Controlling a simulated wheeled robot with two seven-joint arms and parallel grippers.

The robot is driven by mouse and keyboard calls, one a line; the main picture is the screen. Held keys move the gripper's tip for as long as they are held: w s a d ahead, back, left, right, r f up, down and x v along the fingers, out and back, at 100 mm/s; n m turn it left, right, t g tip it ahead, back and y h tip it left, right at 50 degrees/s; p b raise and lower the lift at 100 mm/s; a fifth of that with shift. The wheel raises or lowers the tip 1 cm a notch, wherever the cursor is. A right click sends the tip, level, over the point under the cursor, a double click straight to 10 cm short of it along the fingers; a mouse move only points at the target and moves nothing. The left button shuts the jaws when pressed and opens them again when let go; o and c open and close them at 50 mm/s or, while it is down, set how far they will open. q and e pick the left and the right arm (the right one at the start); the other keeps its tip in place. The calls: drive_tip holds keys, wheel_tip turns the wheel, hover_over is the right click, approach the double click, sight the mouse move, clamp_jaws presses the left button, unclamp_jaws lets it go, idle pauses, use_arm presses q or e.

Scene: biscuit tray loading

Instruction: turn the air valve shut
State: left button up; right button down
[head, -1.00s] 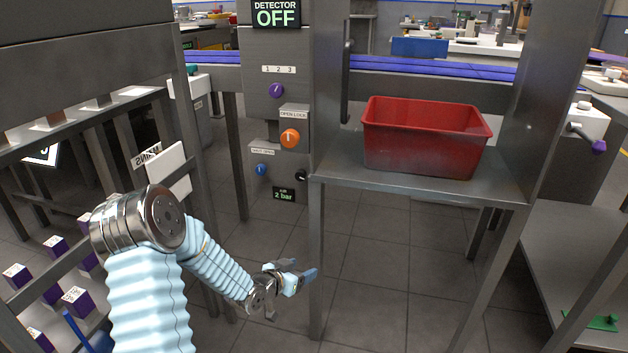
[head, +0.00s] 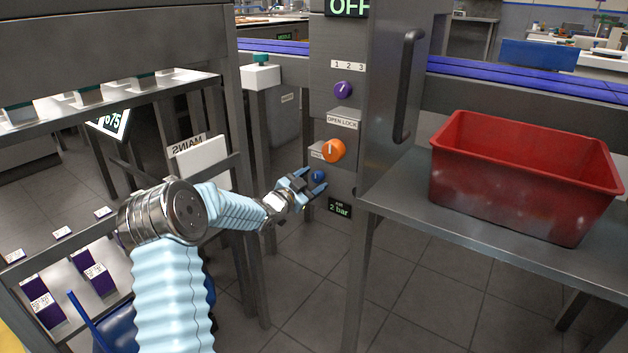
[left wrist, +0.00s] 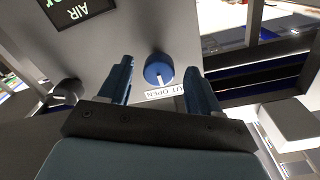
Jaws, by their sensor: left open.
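The air valve is a blue round knob (head: 318,177) low on the grey control panel, above a display reading "AIR 2 bar" (head: 340,208). My left gripper (head: 311,181) is open in front of the knob. In the left wrist view its blue fingers (left wrist: 160,72) stand on either side of the knob. I cannot tell whether they touch it. My right gripper is out of view.
An orange knob (head: 333,151) marked "OPEN LOCK" and a purple selector (head: 343,90) sit above the valve. A cabinet post and door handle (head: 409,85) stand to the right, near a red bin (head: 520,185) on a steel shelf.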

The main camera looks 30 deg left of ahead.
use_arm(q)
drive_tip(key=shift+w+d, duration=0.1)
drive_tip(key=shift+w, duration=0.5)
drive_tip(key=c, duration=1)
drive_tip(key=shift+c, duration=0.2)
